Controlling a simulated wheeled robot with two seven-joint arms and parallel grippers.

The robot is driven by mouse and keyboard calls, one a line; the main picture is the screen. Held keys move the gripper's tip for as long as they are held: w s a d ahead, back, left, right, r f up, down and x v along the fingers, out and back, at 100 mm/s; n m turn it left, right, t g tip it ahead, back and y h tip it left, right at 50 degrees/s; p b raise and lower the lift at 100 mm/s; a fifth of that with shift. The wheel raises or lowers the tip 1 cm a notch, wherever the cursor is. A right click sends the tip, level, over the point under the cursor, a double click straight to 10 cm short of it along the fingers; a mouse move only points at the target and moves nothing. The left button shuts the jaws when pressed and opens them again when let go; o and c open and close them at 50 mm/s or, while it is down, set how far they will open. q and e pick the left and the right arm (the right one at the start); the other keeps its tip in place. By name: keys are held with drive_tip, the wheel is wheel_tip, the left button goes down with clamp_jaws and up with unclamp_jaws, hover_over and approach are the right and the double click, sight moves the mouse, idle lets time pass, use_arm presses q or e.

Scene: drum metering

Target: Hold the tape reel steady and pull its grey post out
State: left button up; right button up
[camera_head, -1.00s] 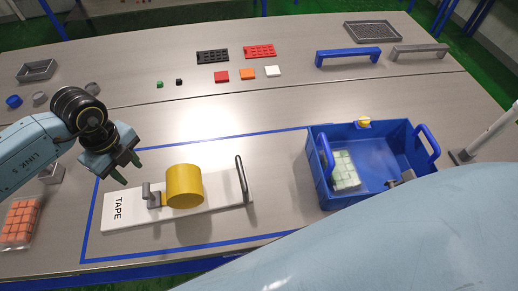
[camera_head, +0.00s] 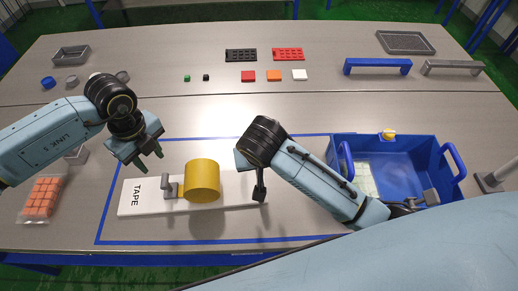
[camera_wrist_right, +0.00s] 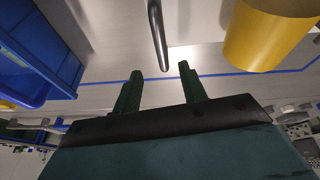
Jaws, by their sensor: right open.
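The tape reel is a yellow cylinder (camera_head: 202,181) on a white board (camera_head: 140,207) marked TAPE. A grey post-like piece (camera_head: 168,187) stands against its left side. My left gripper (camera_head: 150,160) is open and empty, above and left of the reel. My right gripper (camera_wrist_right: 160,69) is open at the board's right end, apart from the reel. In the right wrist view, the board's upright handle bar (camera_wrist_right: 157,35) lines up with the gap between its fingers, and the reel (camera_wrist_right: 268,35) is at upper right.
A blue bin (camera_head: 405,165) with pale green blocks (camera_head: 362,182) stands at right, partly behind my right arm. A bag of orange cubes (camera_head: 42,200) lies at far left. Small coloured blocks, trays and two bar handles line the back. Blue tape (camera_head: 290,137) outlines the work area.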

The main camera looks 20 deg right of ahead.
drive_tip(key=shift+w+d+r+m, duration=0.2)
drive_tip(key=shift+w+r+m, duration=0.1)
drive_tip(key=shift+w+r, duration=0.7)
drive_tip(key=shift+w+t, duration=0.15)
drive_tip(key=shift+t, duration=0.15)
drive_tip(key=x, duration=1.3)
drive_tip(key=shift+a, duration=0.1)
drive_tip(key=shift+c, duration=0.3)
clamp_jaws()
use_arm(q)
drive_tip(key=o, duration=0.6)
drive_tip(key=shift+c, duration=0.2)
